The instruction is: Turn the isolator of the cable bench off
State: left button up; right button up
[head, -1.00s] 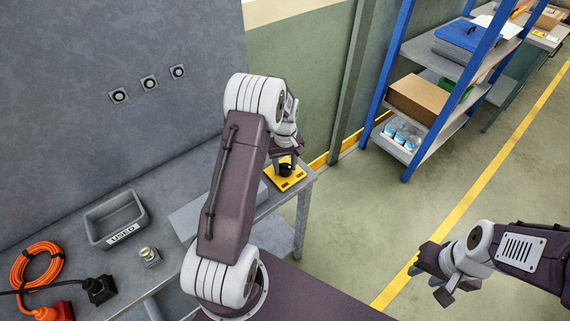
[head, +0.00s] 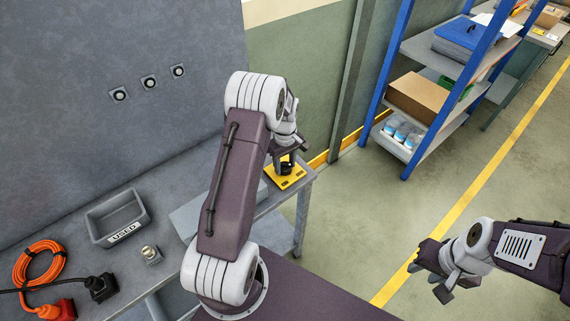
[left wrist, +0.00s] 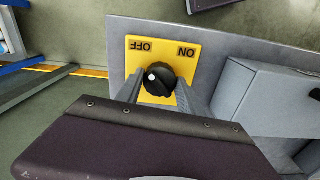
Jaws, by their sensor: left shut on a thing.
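The isolator is a black round knob (left wrist: 158,80) on a yellow plate (left wrist: 132,70) marked OFF and ON, both upside down in the left wrist view. A white dot on the knob sits on its left part, on the OFF side. In the head view the yellow plate (head: 292,181) lies at the right end of the grey bench (head: 180,285), and the knob is partly hidden. My left gripper (left wrist: 157,92) is shut on the knob, with a finger on each side. My right gripper (head: 428,281) is open and empty, over the floor at the right.
A blue shelf rack (head: 400,90) stands at the back right. The floor (head: 360,230) between is clear.

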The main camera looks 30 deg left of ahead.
aim_at(285, 164)
pick_arm(q)
jog(key=shift+w+r, duration=0.1)
jog(key=o, duration=1.4)
notch_tip(285, 164, up, 9)
jog(key=shift+b, duration=0.55)
jog(key=shift+a, duration=0.1)
